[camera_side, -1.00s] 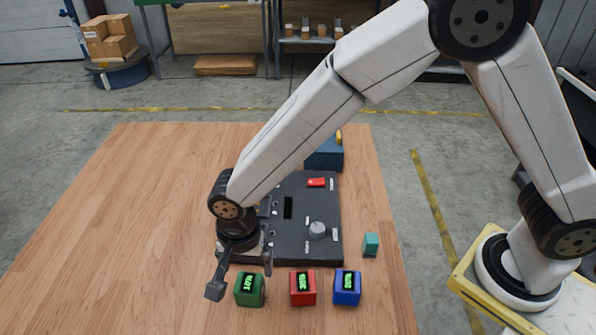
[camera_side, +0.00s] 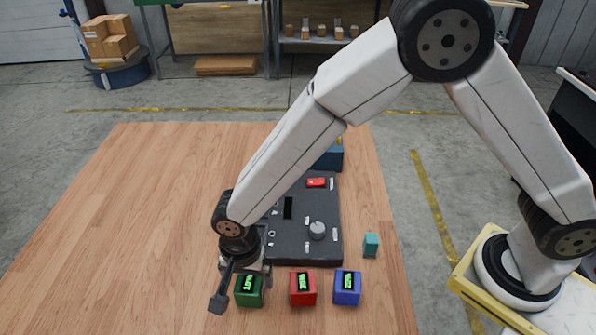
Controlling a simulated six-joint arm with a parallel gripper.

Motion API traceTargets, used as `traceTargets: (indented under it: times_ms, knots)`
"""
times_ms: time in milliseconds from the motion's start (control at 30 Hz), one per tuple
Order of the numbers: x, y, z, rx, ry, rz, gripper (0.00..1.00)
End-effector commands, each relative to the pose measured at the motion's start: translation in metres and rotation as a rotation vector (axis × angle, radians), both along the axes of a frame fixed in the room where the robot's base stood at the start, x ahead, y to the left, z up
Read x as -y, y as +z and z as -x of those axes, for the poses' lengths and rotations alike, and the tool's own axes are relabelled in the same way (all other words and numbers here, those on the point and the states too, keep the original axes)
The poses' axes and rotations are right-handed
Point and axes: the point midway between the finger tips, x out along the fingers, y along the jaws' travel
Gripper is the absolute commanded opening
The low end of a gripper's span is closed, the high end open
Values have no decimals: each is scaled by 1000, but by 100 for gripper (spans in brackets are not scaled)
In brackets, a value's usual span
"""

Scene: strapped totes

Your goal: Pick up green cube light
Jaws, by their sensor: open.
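The green cube (camera_side: 249,291) stands near the front of the wooden table, at the left end of a row of three cubes. A dark panel with lit green characters shows on it. My gripper (camera_side: 243,287) is open, with its near finger at the left of the green cube and its other finger behind the cube's upper right. The gripper base hangs just behind and above the cube. I cannot tell whether a finger touches it.
A red cube (camera_side: 303,288) and a blue cube (camera_side: 347,288) stand to the right. Behind them lies a dark panel (camera_side: 290,250) with a knob (camera_side: 317,230) and a red switch (camera_side: 317,183). A small teal block (camera_side: 371,244) stands right of it. The table's left side (camera_side: 120,240) is clear.

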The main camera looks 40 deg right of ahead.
Motion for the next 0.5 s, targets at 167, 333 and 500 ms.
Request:
traceTargets:
  times_ms: [167,333,500]
  knots:
    - [-1,-20,2,-2,1,2,100]
    - [-2,-36,1,-1,0,1,100]
    - [-2,-42,1,1,0,-1,100]
